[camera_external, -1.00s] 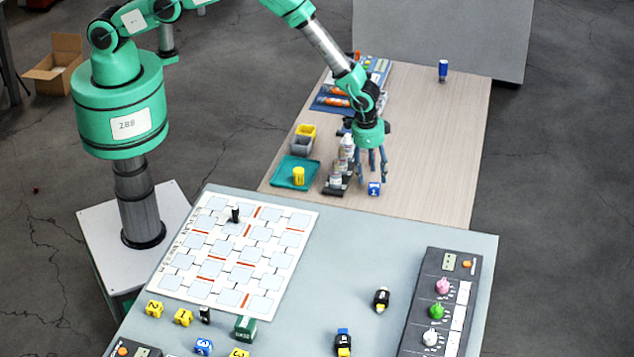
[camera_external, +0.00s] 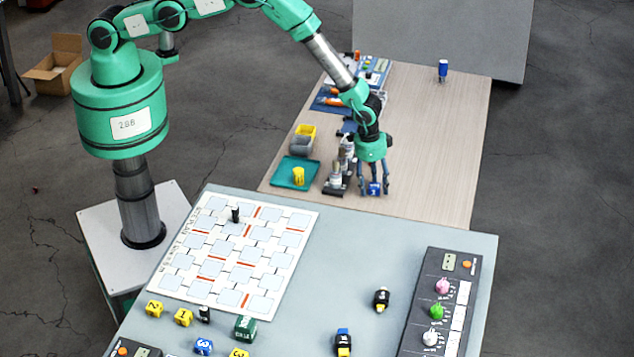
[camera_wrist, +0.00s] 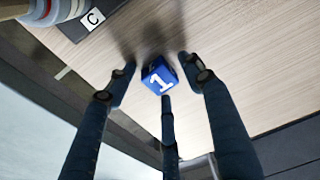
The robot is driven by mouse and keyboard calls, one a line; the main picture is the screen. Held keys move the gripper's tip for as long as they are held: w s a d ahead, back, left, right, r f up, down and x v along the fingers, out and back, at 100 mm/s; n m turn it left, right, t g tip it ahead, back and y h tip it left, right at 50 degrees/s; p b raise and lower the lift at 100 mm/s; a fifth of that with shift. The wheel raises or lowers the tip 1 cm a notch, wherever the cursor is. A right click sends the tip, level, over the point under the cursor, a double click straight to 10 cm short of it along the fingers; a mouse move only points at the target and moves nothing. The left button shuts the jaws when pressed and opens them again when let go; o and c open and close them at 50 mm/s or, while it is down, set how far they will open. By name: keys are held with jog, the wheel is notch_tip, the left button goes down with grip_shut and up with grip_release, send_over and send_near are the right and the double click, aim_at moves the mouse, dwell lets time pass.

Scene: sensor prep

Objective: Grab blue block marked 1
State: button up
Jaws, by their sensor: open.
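The blue block marked 1 (camera_external: 374,188) sits on the wooden table near its front edge. In the wrist view the block (camera_wrist: 159,76) shows a white 1 and lies between the fingertips of my gripper (camera_wrist: 158,80). My gripper (camera_external: 374,190) points down over the block with its fingers spread around it. The fingers are open, and I cannot tell whether any of them touches the block.
A teal tray (camera_external: 283,178) with a yellow piece lies further left. A grey table (camera_external: 340,265) with a white board (camera_external: 225,295) is in front. The wooden table is clear to the right.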

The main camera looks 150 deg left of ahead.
aim_at(374, 185)
jog(key=shift+c, duration=0.3)
jog(key=c, duration=0.9)
jog(key=shift+r, duration=0.15)
notch_tip(374, 185, up, 10)
dwell(0.5)
dwell(0.5)
